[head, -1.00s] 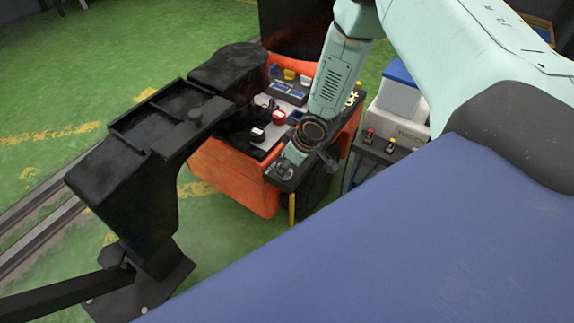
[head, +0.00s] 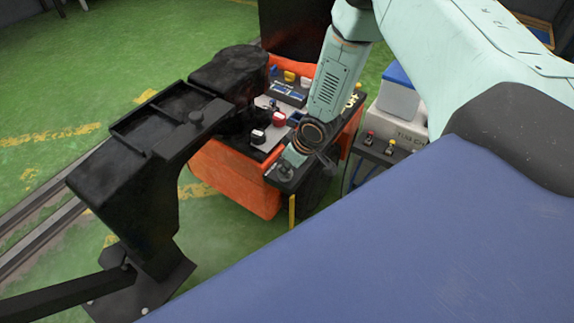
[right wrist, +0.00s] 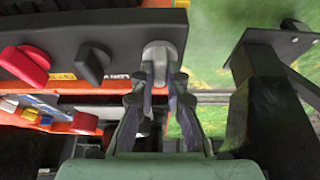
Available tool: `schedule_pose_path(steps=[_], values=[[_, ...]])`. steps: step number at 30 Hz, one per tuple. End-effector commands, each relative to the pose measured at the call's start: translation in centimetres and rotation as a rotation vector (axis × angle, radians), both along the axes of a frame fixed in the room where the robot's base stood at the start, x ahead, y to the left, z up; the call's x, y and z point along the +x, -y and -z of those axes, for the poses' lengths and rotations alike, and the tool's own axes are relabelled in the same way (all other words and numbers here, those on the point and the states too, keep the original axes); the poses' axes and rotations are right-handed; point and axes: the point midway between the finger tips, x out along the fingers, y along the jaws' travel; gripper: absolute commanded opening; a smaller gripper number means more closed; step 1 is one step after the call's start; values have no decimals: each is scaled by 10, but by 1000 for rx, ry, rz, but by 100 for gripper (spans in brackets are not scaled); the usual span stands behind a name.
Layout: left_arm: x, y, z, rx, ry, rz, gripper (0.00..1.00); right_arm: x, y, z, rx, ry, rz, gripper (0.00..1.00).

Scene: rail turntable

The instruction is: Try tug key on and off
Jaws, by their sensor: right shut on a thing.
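The orange tug (head: 235,180) stands in the middle of the head view, with a dark control panel along its near right edge. In the right wrist view the dark panel (right wrist: 120,22) carries a red knob (right wrist: 25,65), a black knob (right wrist: 92,63) and a grey key (right wrist: 160,52) at its right end. My right gripper (right wrist: 158,88) is shut on the grey key, its fingers on both sides of it. In the head view my right gripper (head: 291,160) is low at the panel, and my wrist partly hides the contact. My left gripper is not in view.
A black stand with a tray-like top (head: 165,120) rises at the left, close to the tug. A grey cart (head: 385,150) with small knobs and a blue-lidded box (head: 398,90) stands right of the tug. Rails (head: 45,235) cross the green floor at the left.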

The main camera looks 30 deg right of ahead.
Motion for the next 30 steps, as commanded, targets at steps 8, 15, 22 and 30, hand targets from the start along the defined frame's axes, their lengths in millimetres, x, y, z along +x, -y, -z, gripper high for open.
schedule_pose_path(steps=[8,15,22,30], values=[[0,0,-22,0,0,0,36,-1,-1,-3,-1,-2,101,0],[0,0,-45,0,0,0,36,-1,-2,-4,-2,-2,238,0],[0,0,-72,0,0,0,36,-1,-4,-4,-2,-2,421,0],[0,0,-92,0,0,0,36,0,-5,-2,0,-1,662,0]])
